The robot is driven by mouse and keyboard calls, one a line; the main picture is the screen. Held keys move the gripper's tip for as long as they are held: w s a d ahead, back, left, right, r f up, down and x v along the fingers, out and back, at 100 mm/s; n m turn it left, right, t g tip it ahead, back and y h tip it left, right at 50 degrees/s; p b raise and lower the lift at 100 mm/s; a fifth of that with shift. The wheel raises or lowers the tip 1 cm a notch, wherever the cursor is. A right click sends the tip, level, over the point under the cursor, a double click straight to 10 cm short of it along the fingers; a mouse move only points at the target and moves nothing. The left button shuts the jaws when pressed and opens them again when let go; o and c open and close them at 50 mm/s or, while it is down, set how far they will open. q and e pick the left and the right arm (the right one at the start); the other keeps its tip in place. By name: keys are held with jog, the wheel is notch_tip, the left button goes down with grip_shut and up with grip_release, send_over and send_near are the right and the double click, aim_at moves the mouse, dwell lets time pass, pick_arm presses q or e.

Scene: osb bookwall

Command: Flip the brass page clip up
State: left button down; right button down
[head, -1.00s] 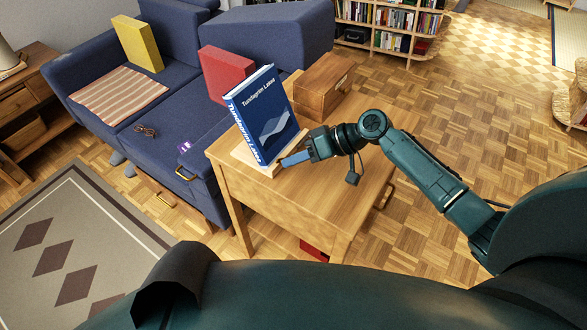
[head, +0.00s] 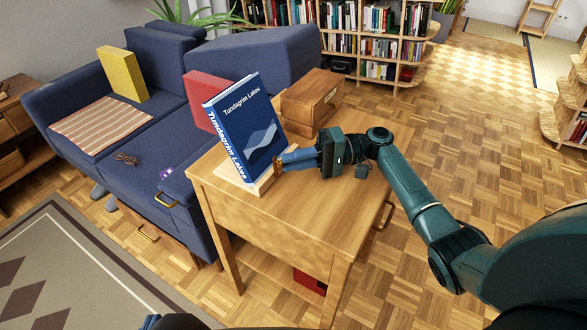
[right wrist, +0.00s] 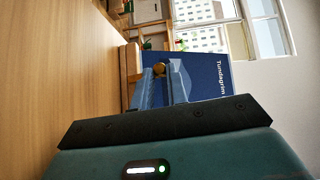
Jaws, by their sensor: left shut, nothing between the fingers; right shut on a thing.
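A blue book, "Tundagrim Lakes" (head: 245,125), leans tilted on a pale wooden stand (head: 262,184) on the side table. The small brass page clip (head: 277,166) is at the lower right of the book, mostly covered by my fingers. My right gripper (head: 283,161) is shut on it. In the right wrist view, the clip's round brass end (right wrist: 158,68) shows between the blue fingertips, with the book (right wrist: 205,78) behind. My left gripper (head: 151,321) shows only as a blue tip at the bottom edge, shut and away from the book.
A wooden box (head: 312,100) stands behind the book on the side table (head: 325,205). The table's front and right are clear. A blue sofa (head: 130,150) with yellow and red cushions is at the left, and a bookshelf (head: 345,45) stands at the back.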

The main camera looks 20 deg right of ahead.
jog(key=shift+d+f+m+y, duration=0.1)
jog(key=shift+f+m+y, duration=0.05)
jog(key=shift+m+y, duration=0.15)
pick_arm(q)
jog(key=shift+s+a+b, duration=0.1)
jog(key=shift+a+b, duration=0.05)
jog(key=shift+b, duration=0.15)
pick_arm(e)
jog(key=shift+w, duration=0.1)
pick_arm(q)
jog(key=shift+r, duration=0.25)
pick_arm(e)
jog(key=c, duration=1.4)
grip_release()
pick_arm(q)
jog(key=shift+f, duration=0.15)
pick_arm(e)
jog(key=shift+d, duration=0.1)
